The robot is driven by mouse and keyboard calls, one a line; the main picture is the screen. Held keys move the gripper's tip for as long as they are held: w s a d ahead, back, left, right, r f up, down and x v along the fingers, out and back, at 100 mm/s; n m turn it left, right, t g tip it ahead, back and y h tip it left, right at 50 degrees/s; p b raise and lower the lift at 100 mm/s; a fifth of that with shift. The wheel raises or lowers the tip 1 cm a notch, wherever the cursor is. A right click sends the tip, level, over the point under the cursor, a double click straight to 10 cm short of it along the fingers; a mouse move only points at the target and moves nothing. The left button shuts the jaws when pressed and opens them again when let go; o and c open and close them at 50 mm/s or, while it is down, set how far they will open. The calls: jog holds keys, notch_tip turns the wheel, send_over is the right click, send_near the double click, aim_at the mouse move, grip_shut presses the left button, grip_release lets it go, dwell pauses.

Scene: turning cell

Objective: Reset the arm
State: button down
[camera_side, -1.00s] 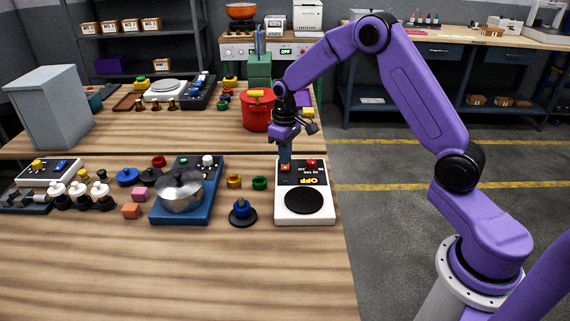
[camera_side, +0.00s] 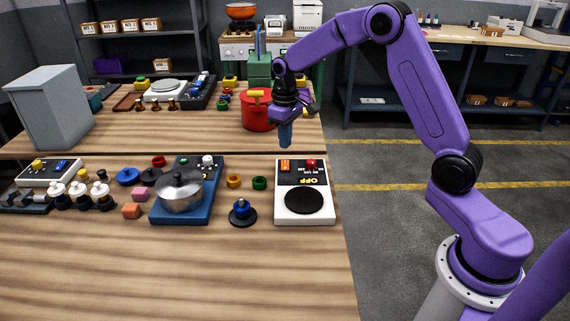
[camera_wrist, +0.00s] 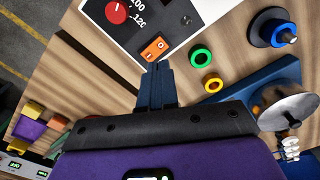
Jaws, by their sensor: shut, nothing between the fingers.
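My gripper (camera_side: 285,142) is shut and empty, pointing down in the air above the back edge of the white hot plate device in the side view. In the wrist view its blue fingers (camera_wrist: 158,75) are together, with their tips near the orange switch (camera_wrist: 154,47). The white device (camera_side: 305,217) has a black round plate, a red knob (camera_side: 311,163) and an orange rocker switch (camera_side: 285,165) at its back left. Its printed label includes "OFF". A gap shows between my fingertips and the switch.
A pot (camera_side: 181,190) sits on a blue hot plate unit (camera_side: 209,190) to the left. Yellow (camera_side: 234,181) and green (camera_side: 259,183) rings lie between. A red pot (camera_side: 256,118) stands behind my gripper. The front of the table is clear.

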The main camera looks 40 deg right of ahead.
jog(key=s+a+r+n, duration=0.25)
jog(key=s+a, duration=0.35)
jog(key=s, duration=0.3)
jog(key=s+a+r+n, duration=0.25)
jog(key=s+a, duration=0.25)
jog(key=s, duration=0.4)
jog(key=s+d+n, duration=0.3)
jog(key=s+n, duration=0.1)
jog(key=s, duration=1.5)
jog(key=shift+s+r+n, duration=0.15)
jog(key=shift+r+n, duration=0.05)
jog(key=shift+n, duration=0.1)
jog(key=shift+d, duration=0.1)
